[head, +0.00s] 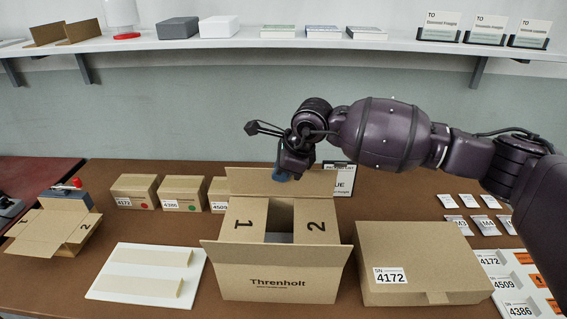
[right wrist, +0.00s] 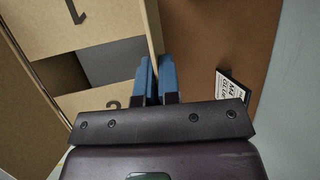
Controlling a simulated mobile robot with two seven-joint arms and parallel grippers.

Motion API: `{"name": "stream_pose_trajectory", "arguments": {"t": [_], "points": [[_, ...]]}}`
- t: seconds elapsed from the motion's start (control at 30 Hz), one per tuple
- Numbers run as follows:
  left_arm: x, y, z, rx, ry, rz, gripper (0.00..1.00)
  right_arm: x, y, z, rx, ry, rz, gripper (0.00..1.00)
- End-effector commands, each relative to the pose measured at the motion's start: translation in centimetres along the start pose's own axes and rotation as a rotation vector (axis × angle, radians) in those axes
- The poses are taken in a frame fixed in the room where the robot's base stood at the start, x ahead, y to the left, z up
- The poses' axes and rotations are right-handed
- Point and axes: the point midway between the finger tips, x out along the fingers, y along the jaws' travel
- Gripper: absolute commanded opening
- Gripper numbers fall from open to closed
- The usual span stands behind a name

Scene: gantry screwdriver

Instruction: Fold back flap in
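An open cardboard box (head: 281,284) marked "Threnholt" stands in the middle of the table. Its side flaps, marked 1 (head: 243,222) and 2 (head: 316,226), lie inward with a gap between them. The front flap (head: 275,253) hangs outward. The back flap (head: 250,182) stands up at the rear. My right gripper (head: 281,175) is at its top edge, pointing down. In the right wrist view my blue fingers (right wrist: 156,82) are close together, one on each side of the back flap's edge (right wrist: 152,28), and look shut on it. My left gripper is out of view.
A closed carton (head: 422,250) labelled 4172 stands to the right. A white board (head: 135,290) with cardboard strips lies to the left. Small cartons (head: 183,193) stand behind it. A black-edged sign (head: 345,181) is close behind the box. A shelf (head: 240,45) runs above.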

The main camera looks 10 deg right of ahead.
Motion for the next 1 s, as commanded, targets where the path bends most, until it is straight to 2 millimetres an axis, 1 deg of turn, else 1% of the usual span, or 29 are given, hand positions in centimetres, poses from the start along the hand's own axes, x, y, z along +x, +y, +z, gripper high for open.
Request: {"name": "stream_pose_trajectory", "arguments": {"t": [0.03, 0.27, 0.6, 0.9, 0.93, 1.0], "points": [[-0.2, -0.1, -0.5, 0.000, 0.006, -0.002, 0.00, -0.5, 0.3, 0.2, -0.014, -0.002, -0.027, 0.00], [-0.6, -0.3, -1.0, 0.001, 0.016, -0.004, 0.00, -0.1, 1.1, 0.1, -0.047, -0.001, -0.112, 0.00], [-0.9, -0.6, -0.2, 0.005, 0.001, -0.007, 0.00, 0.1, 1.5, 0.0, -0.063, -0.001, -0.152, 0.00], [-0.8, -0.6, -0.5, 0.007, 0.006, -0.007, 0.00, 0.2, 1.5, 0.0, -0.063, -0.001, -0.152, 0.00], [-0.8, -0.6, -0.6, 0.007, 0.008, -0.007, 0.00, 0.2, 1.5, 0.0, -0.063, -0.001, -0.152, 0.08], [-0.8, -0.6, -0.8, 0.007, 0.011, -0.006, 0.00, 0.2, 1.5, 0.0, -0.063, 0.000, -0.152, 0.19]]}}
